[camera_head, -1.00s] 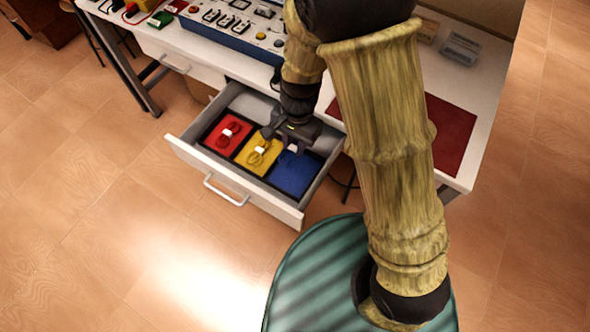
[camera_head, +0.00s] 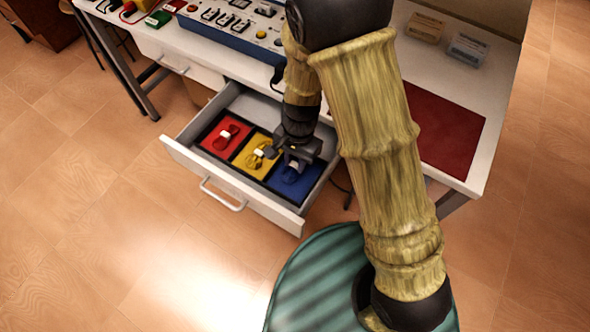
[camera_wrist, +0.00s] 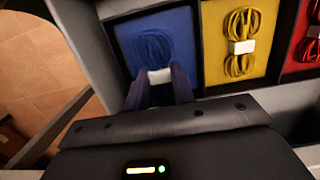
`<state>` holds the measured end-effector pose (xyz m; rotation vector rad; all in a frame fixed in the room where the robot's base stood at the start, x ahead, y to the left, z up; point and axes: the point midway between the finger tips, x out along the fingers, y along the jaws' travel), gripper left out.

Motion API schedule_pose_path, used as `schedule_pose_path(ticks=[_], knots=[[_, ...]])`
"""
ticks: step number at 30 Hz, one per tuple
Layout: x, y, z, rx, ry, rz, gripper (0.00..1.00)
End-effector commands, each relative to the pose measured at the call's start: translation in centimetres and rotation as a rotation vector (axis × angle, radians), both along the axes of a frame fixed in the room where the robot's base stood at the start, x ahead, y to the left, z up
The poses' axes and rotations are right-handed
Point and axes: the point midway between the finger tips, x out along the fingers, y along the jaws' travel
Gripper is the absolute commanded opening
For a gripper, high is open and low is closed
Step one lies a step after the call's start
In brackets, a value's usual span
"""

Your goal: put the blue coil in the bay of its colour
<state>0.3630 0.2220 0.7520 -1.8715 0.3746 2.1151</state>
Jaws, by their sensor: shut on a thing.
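The blue coil (camera_wrist: 153,50) shows in the wrist view over the blue bay (camera_wrist: 187,22), with a white band (camera_wrist: 160,76) around it. My gripper (camera_wrist: 160,88) is shut on the coil at that band. In the head view my gripper (camera_head: 291,166) is low inside the open drawer, at the blue bay (camera_head: 305,184). The coil (camera_head: 289,176) shows there only as a dark patch, partly hidden by the gripper. I cannot tell whether the coil touches the bay floor.
A yellow coil (camera_wrist: 241,50) lies in the yellow bay and a red coil (camera_head: 226,138) in the red bay. The drawer front (camera_head: 232,188) and side walls surround the bays. A control panel (camera_head: 232,30) and a red mat (camera_head: 448,135) are on the table above.

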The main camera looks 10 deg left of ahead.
Motion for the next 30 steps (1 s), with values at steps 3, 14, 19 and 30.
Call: schedule_pose_path(ticks=[3,14,19,30], knots=[[0.0,0.0,-0.6,0.001,0.001,0.000,0.00],[0.0,0.0,-1.7,0.000,0.001,0.001,0.00],[0.0,-0.1,-4.1,0.000,0.001,-0.002,0.00],[0.0,0.1,-4.5,0.001,-0.001,0.003,0.00]])
